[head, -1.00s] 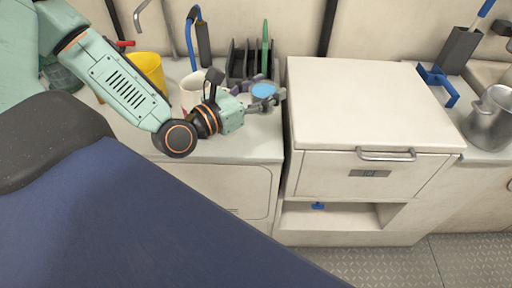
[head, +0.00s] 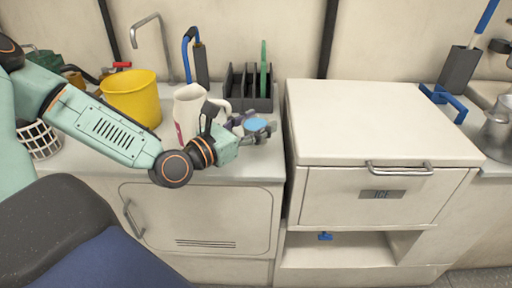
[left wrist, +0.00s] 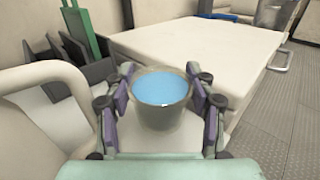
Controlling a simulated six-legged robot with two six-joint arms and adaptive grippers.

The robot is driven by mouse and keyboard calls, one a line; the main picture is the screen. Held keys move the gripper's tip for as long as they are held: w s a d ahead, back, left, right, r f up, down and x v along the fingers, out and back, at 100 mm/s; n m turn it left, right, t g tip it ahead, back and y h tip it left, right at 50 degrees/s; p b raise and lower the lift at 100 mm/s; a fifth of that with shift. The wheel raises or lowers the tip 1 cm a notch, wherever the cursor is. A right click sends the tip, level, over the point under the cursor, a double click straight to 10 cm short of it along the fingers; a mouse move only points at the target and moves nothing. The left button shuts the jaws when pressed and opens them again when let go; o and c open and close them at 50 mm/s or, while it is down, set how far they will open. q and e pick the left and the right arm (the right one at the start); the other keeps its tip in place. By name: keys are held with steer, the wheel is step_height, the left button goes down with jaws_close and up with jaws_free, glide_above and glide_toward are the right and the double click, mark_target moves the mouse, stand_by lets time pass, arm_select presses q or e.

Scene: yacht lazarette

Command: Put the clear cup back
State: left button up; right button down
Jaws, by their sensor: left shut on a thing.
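The clear cup (left wrist: 162,105) is grey and see-through with light blue liquid or a blue surface inside its rim. It stands upright between the fingers of my left gripper (left wrist: 160,108) in the left wrist view. The fingers are shut on it from both sides. In the head view the cup (head: 257,125) shows as a small blue disc at the left gripper (head: 252,128), over the counter left of the ice chest. Whether its base touches the counter is hidden. My right gripper is not in view.
A white pitcher (head: 188,112) stands close beside the left gripper. Behind are a dark slotted rack (head: 250,92) with a green board and a yellow bucket (head: 132,98). The ice chest (head: 380,120) rises to the right, its lid top clear. A metal pot (head: 497,132) is at far right.

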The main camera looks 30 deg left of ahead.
arm_select(q)
steer(key=shift+s+d+f, duration=0.15)
steer(key=shift+s+d, duration=0.05)
steer(key=shift+d+f+b, duration=0.1)
steer(key=shift+f+b, duration=0.1)
steer(key=shift+b, duration=0.2)
steer(key=f+b, duration=0.2)
steer(key=f, duration=0.1)
steer(key=shift+w+a+f, duration=0.1)
steer(key=shift+a, duration=0.1)
steer(key=shift+d, duration=0.15)
steer(key=shift+f, duration=0.1)
steer(key=o, duration=0.7)
steer(key=shift+o, duration=0.2)
